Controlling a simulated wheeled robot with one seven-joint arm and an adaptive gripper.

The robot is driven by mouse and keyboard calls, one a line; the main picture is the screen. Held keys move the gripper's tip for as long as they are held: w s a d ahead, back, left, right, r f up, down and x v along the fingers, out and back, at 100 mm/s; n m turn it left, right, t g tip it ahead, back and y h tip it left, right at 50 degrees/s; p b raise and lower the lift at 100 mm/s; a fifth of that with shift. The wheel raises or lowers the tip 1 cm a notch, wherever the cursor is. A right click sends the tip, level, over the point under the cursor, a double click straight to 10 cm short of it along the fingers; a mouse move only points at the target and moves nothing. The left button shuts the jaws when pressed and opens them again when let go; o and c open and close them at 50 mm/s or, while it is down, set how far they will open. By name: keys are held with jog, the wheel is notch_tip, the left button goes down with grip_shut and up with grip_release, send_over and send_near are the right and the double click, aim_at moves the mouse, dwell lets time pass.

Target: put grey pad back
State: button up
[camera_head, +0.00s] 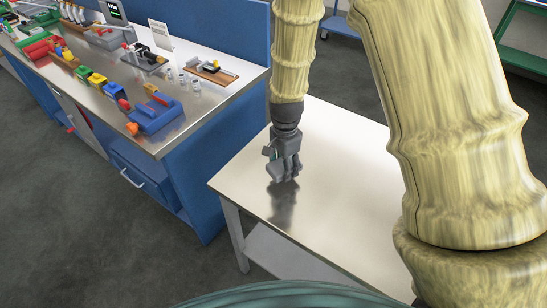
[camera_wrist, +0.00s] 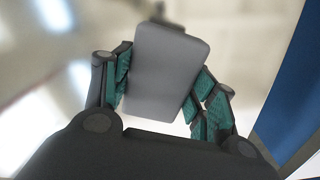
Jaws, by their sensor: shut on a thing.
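The grey pad (camera_wrist: 168,70) is a flat rounded block between the two fingers in the wrist view. My gripper (camera_wrist: 160,88) is shut on it, with the green finger faces at its left and right sides. The pad looks tilted within the wrist view. In the head view my gripper (camera_head: 284,174) points down above the bare metal side table (camera_head: 345,165). The pad is hard to tell from the grey fingers there. The place the pad belongs to cannot be made out.
A steel-topped workbench (camera_head: 190,118) with a blue body stands to the left, apart from the side table. A blue holder (camera_head: 156,118), yellow and green bins (camera_head: 97,80) and small fixtures (camera_head: 211,72) crowd it. The side table's top is clear.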

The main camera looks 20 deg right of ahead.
aim_at(274, 161)
jog(key=w, duration=0.2)
jog(key=w+a+p, duration=0.1)
jog(key=w, duration=0.2)
jog(key=shift+w+a+f+p, duration=0.2)
jog(key=shift+w+f+p, duration=0.1)
jog(key=shift+w, duration=0.05)
jog(key=shift+f+p, duration=0.9)
jog(key=shift+f, duration=0.85)
jog(key=shift+f, duration=0.15)
jog(key=o, duration=1.1)
jog(key=shift+c, duration=0.2)
notch_tip(274, 161, up, 12)
jog(key=b, duration=0.4)
